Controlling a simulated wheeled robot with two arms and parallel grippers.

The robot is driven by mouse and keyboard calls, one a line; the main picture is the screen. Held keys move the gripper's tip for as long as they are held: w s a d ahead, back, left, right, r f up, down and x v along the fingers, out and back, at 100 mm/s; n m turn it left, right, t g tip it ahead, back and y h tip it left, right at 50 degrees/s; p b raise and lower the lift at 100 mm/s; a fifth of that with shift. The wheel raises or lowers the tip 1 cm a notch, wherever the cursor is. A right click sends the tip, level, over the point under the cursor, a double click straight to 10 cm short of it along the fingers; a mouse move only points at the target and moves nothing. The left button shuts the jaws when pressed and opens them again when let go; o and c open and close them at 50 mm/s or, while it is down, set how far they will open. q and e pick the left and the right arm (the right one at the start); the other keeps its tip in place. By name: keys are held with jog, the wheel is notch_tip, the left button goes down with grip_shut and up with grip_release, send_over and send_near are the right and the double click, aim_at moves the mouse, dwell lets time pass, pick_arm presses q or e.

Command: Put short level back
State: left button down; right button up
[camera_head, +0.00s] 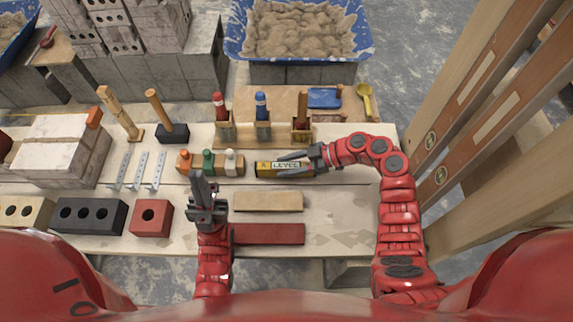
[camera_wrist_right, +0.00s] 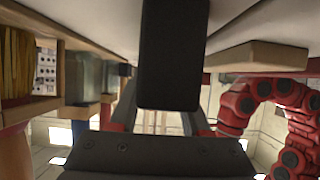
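The short level (camera_head: 264,169) is a yellow bar with a "LEVEL" label, lying crosswise at the middle of the bench in the head view. My right gripper (camera_head: 287,164) reaches it from the right, one dark finger along each long side. In the right wrist view a dark block, likely the level's end (camera_wrist_right: 170,50), fills the gap between the fingers (camera_wrist_right: 160,120). Whether the level touches the bench is unclear. My left gripper (camera_head: 203,188) points away from me, left of the level, holding nothing visible; its finger gap is not clear.
A wooden block with orange, green and white knobs (camera_head: 208,163) stands just left of the level. Behind is a rack of handled tools (camera_head: 262,137). A tan bar (camera_head: 268,201) and a red bar (camera_head: 268,234) lie in front. Bricks (camera_head: 90,214) occupy the left; bare bench lies right.

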jog(key=shift+o, duration=1.3)
notch_tip(320, 180, up, 4)
jog(key=shift+r+p, duration=0.1)
jog(key=shift+p, duration=0.75)
jog(key=s, duration=0.5)
jog(key=s+p, duration=0.1)
jog(key=s, duration=0.4)
jog(key=s+p, duration=0.1)
jog(key=s, duration=0.5)
jog(key=shift+r, duration=0.4)
jog(key=shift+s, duration=0.1)
